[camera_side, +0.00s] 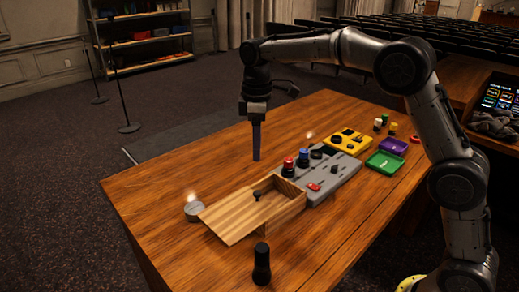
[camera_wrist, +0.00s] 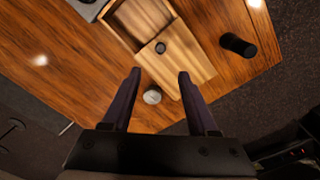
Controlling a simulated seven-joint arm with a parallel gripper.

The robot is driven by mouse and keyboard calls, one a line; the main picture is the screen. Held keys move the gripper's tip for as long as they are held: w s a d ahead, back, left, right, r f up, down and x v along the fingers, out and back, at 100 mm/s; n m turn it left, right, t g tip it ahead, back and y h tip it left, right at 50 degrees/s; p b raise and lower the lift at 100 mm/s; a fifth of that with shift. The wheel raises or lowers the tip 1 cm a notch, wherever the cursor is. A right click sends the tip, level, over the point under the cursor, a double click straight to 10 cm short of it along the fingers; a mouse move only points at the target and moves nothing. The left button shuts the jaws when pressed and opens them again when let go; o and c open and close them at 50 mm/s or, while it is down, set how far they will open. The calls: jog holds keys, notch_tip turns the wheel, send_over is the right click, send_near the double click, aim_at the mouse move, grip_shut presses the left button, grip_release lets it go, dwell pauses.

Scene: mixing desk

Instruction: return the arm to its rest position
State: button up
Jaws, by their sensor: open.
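My gripper (camera_side: 256,158) hangs pointing down above the left back part of the wooden desk (camera_side: 150,200) in the side view. In the wrist view my gripper (camera_wrist: 159,77) has its two dark fingers spread apart, with nothing between them but the view of the desk below. In the side view its fingers overlap as one dark purple-black strip. The gripper is apart from the wooden box (camera_side: 292,207), which stands to its right and nearer the camera.
The box's lid (camera_side: 235,222) carries a small knob. A grey disc (camera_side: 194,211) and a black cylinder (camera_side: 262,264) stand nearby. A grey panel (camera_side: 345,172), a yellow panel (camera_side: 350,142), a green tray (camera_side: 384,163) and a purple tray (camera_side: 393,146) are at right. The left desk area is clear.

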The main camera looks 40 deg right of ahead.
jog(key=s+d+r+m+t, duration=0.2)
jog(key=s+d+r+t, duration=0.15)
jog(key=s+r, duration=1.1)
jog(key=s+f+m+t, duration=0.1)
jog(key=s+f+m, duration=0.2)
jog(key=s+f, duration=0.3)
jog(key=s+f+m+t, duration=0.1)
jog(key=s+f+m, duration=0.3)
jog(key=s+f, duration=0.3)
jog(key=s, duration=0.5)
jog(key=shift+d+f, duration=0.2)
jog(key=shift+d, duration=0.2)
